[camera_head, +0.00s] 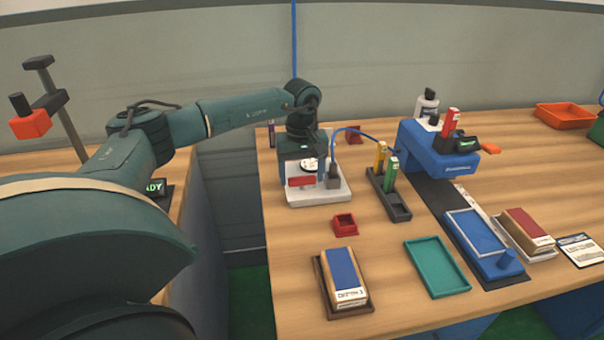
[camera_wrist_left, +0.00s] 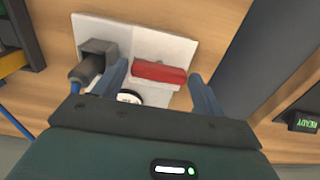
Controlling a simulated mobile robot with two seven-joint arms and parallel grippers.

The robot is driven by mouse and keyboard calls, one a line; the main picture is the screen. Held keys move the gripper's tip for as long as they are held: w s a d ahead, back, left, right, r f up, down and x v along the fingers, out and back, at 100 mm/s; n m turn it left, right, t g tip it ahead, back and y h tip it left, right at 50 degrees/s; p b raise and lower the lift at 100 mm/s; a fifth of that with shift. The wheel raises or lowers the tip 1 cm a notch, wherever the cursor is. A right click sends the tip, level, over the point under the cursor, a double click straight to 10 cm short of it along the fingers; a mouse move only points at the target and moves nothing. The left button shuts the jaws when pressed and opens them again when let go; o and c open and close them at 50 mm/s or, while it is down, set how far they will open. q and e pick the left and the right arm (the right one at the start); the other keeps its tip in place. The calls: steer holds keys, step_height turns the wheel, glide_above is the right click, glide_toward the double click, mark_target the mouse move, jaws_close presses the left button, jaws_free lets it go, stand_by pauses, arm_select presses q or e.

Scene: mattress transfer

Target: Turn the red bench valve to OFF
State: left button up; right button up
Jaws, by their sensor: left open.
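The red valve handle (camera_head: 301,182) is a short bar on a white base plate (camera_head: 318,198) near the wooden bench's left edge. In the left wrist view the red handle (camera_wrist_left: 158,72) lies crosswise between my left gripper's fingers (camera_wrist_left: 157,79). The fingers are open, one at each end of the bar, with a small gap visible on each side. In the head view my left gripper (camera_head: 306,165) is over the plate and partly hides it. A round white dial (camera_wrist_left: 130,97) is partly hidden by the gripper. I cannot read any ON or OFF marking. My right gripper does not show.
A grey connector (camera_head: 333,178) with a blue hose stands on the plate beside the handle. A gap separates this bench from the left one.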

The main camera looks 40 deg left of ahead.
arm_select(q)
steer(key=shift+f, duration=0.2)
steer(key=c, duration=0.7)
